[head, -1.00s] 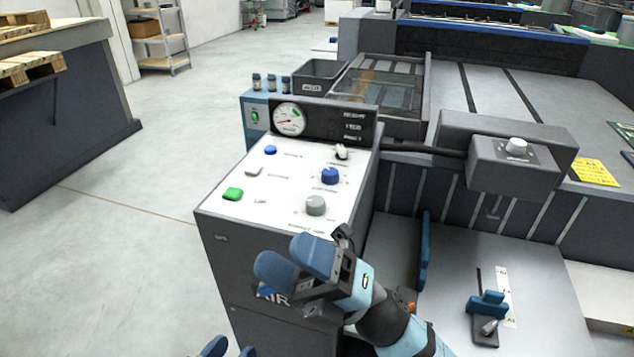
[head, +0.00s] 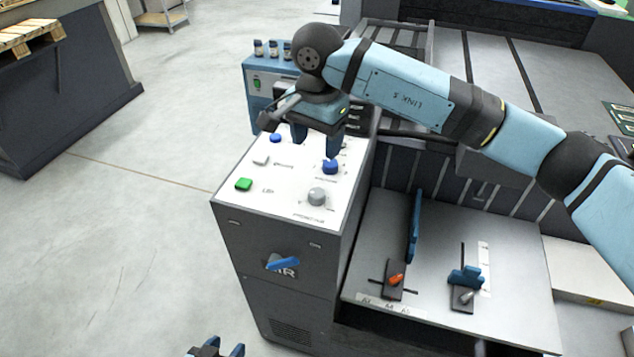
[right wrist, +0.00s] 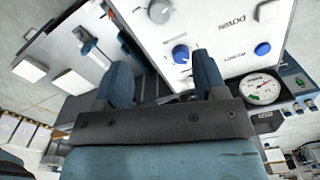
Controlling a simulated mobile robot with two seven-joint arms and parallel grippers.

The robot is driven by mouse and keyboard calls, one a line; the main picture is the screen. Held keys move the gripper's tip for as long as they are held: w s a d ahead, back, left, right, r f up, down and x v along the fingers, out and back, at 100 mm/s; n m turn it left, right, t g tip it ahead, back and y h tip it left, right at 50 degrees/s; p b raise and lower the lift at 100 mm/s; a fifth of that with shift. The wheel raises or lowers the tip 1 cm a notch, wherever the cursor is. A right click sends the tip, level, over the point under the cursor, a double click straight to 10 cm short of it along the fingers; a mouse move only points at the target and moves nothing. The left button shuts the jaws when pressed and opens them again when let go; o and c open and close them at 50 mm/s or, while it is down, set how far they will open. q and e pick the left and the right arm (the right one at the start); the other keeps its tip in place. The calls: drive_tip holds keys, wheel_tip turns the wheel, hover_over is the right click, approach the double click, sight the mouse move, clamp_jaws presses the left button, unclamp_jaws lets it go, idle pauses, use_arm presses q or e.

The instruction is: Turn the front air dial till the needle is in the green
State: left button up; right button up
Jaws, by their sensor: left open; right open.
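A blue dial (head: 330,167) and a grey dial (head: 317,196) stand on the white panel top; their labels are too small to read surely. The blue dial also shows between my right fingertips in the right wrist view (right wrist: 180,54). My right gripper (head: 316,145) is open, pointing down above the panel, and holds nothing. The round needle gauge (right wrist: 262,88) shows in the right wrist view; I cannot tell whether its needle is in the green. My arm hides it in the head view. My left gripper (head: 217,348) is open and empty at the bottom edge, away from the panel.
A green button (head: 243,184), a white button (head: 261,161) and a blue button (head: 275,138) line the panel's left side. A blue lever (head: 282,263) is on the cabinet's front. Orange-tipped and blue sliders sit on the lower deck at right. The floor at left is clear.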

sight(317, 192)
wheel_tip(317, 192, down, 14)
drive_tip(key=shift+r, duration=0.15)
idle(0.3)
drive_tip(key=c, duration=0.9)
